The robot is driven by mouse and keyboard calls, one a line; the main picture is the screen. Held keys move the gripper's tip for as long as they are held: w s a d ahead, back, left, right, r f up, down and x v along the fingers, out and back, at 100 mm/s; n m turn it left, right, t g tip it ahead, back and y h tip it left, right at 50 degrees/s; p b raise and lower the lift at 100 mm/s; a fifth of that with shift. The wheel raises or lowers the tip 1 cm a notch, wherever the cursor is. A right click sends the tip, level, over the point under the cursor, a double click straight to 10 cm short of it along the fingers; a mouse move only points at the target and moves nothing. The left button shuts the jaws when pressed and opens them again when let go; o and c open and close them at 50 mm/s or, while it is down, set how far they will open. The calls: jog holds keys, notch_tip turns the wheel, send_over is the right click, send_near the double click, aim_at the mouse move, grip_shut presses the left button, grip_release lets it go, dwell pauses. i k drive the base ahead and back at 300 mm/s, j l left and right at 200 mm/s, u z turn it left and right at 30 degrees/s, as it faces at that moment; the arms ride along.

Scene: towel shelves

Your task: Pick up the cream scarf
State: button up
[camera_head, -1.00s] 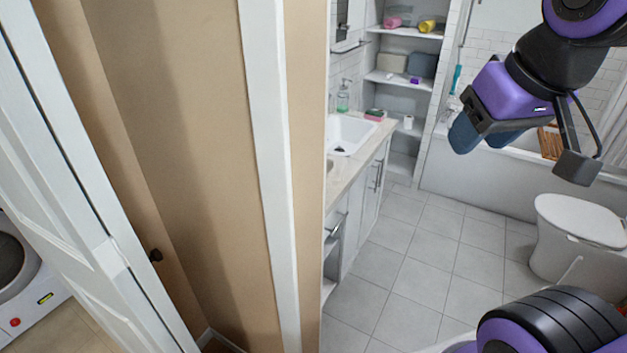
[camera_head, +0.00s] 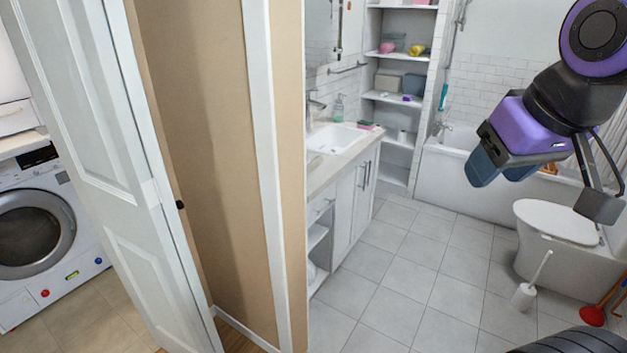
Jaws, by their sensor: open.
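I cannot make out a cream scarf in this view. Small rolled or folded items lie on the white wall shelves (camera_head: 397,97) at the back of the bathroom. Among them are a pink one (camera_head: 387,47) and a yellow one (camera_head: 417,50). My gripper (camera_head: 503,172) is at the upper right, in front of the bathtub from my view, with its blue-grey fingers pointing down and to the left. It is open, and I see nothing between its fingers. It is well apart from the shelves.
A door frame and beige wall (camera_head: 200,120) stand at left centre, with an open white door (camera_head: 105,150) and washing machine (camera_head: 40,235) beyond. The sink counter (camera_head: 325,175), toilet (camera_head: 555,235), brush (camera_head: 525,293), plunger (camera_head: 595,313) and bathtub (camera_head: 455,180) border clear tiled floor (camera_head: 410,265).

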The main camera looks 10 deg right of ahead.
aim_at(312, 163)
jog(key=i+l+u, duration=0.2)
jog(key=i, duration=0.2)
jog(key=i+l+u, duration=0.15)
jog(key=i, duration=0.3)
jog(key=i+l+u, duration=0.2)
jog(key=i, duration=0.2)
jog(key=i+l+u, duration=0.15)
jog(key=l, duration=0.2)
jog(key=i+l+u, duration=0.2)
jog(key=l, duration=0.15)
jog(key=l+u, duration=0.25)
jog(key=l, duration=0.35)
jog(key=k+l+u, duration=0.1)
jog(key=l+u, duration=0.2)
jog(key=l, duration=0.25)
